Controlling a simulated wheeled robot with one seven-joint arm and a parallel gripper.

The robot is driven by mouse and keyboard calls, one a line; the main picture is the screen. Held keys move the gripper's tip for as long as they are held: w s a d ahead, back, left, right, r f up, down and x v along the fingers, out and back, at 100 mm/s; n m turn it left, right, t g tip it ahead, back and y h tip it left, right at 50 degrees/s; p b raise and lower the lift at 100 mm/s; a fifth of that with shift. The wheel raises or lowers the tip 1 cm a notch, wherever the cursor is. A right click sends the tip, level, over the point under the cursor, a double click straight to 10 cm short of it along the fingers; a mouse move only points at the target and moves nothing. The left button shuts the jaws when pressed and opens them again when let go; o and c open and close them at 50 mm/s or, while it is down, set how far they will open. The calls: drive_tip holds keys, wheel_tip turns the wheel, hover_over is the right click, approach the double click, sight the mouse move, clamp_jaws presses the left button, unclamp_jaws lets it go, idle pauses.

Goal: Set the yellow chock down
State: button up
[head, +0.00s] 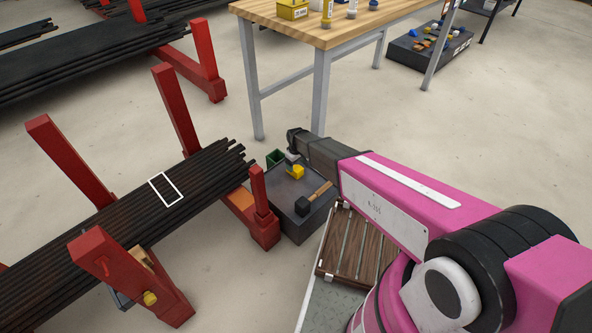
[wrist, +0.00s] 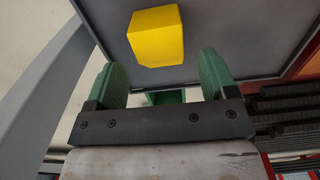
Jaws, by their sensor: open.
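The yellow chock (head: 298,172) sits on the flat grey top of a dark box (head: 318,222) on the floor. In the wrist view the yellow chock (wrist: 155,37) lies just beyond and between the two green fingers. My gripper (wrist: 163,64) is open, with a gap on both sides of the chock and nothing held. In the head view my gripper (head: 293,157) is small and partly hidden by my arm, right by the chock. A white rectangular outline (head: 152,181) lies on the dark bars at left.
A hammer (head: 315,199) lies on the same box, with a green container (head: 275,157) at its back corner. Red rack posts (head: 264,215) stand close on the left. A wooden-topped table (head: 330,36) stands behind. A slatted wooden pallet (head: 352,250) is at the right.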

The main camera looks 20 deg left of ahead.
sight(296, 167)
wheel_tip(296, 167, up, 7)
drive_tip(key=shift+f, duration=0.1)
drive_tip(key=s+d+r+m, duration=0.3)
drive_tip(key=d+r, duration=0.4)
drive_tip(key=d, duration=0.9)
drive_tip(key=s+d+r+m, duration=0.4)
drive_tip(key=d+r, duration=0.4)
drive_tip(key=d, duration=0.8)
drive_tip(key=s+d+r+m, duration=0.3)
drive_tip(key=d+r+m, duration=0.2)
drive_tip(key=d, duration=1.1)
wheel_tip(296, 167, up, 2)
drive_tip(key=shift+s+d+r+m, duration=0.2)
drive_tip(key=shift+s+m, duration=0.1)
